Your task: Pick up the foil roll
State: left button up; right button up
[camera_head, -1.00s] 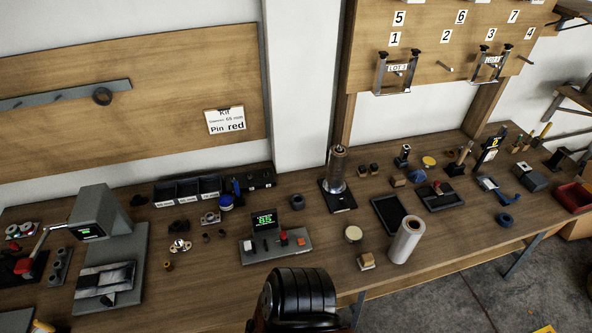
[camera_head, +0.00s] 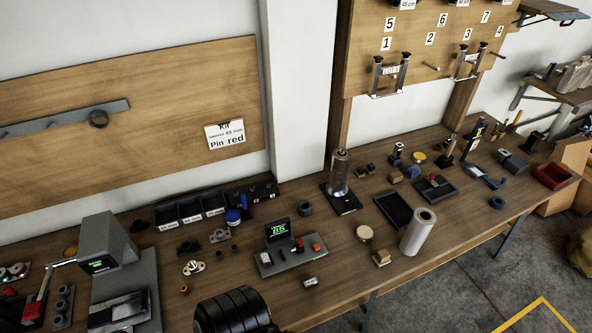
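A pale, whitish roll (camera_head: 418,232), which looks like the foil roll, stands upright on the wooden workbench (camera_head: 345,285) near its front edge, right of centre. Its top end shows a hollow core. Nothing touches it from above. A second, greyish cylinder (camera_head: 339,172) stands upright on a dark base farther back.
A small tan block (camera_head: 381,258) and a round pale-topped item (camera_head: 364,233) are left of the roll. A black tray (camera_head: 394,209) lies behind it. Floor shows beyond the bench's front edge.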

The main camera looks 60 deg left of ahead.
aim_at(339, 165)
jog(key=u, duration=0.75)
jog(key=i, duration=0.45)
